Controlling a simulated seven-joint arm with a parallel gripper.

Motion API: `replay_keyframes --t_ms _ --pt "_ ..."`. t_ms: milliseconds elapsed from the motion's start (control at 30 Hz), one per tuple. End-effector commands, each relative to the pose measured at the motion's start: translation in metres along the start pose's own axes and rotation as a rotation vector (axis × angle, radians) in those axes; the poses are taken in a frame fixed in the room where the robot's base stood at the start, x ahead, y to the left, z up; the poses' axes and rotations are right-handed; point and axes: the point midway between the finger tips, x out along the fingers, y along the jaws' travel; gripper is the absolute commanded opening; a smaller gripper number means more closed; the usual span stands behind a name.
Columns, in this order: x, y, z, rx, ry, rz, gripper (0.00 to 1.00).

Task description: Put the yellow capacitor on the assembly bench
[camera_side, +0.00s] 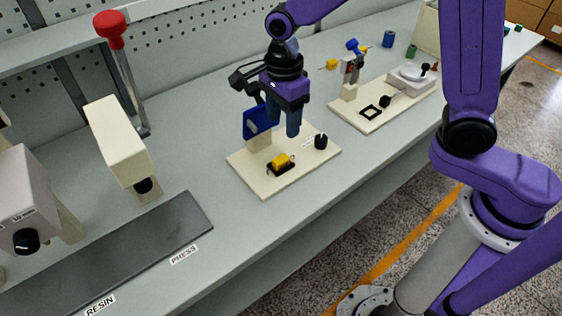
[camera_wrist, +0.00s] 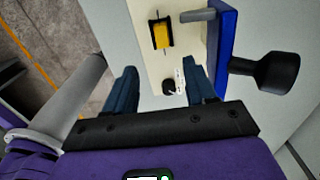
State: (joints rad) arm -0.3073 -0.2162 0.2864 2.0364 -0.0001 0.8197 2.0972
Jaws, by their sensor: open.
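The yellow capacitor (camera_side: 281,160) sits in a black holder on a cream board (camera_side: 262,188) in the side view. It also shows near the top of the wrist view (camera_wrist: 161,33). My gripper (camera_side: 282,122) is open and empty above this board, up and slightly right of the capacitor in the side view. In the wrist view its two dark blue fingers (camera_wrist: 162,84) are spread apart, with the capacitor beyond them. I see no readable label for the assembly bench; a long grey-green bench top (camera_side: 200,165) carries everything here.
On the board are a blue upright part (camera_side: 255,121) and a black knob (camera_side: 320,142). A second board (camera_side: 372,122) with small fixtures stands to the right. A red-handled press (camera_side: 120,150) stands left, with a dark strip (camera_side: 110,255) in front.

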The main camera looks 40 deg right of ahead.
Motion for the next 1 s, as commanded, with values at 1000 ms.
replay_keyframes --t_ms 1000 --pt "0.113 -0.003 -0.001 -0.002 0.0 0.0 0.55"
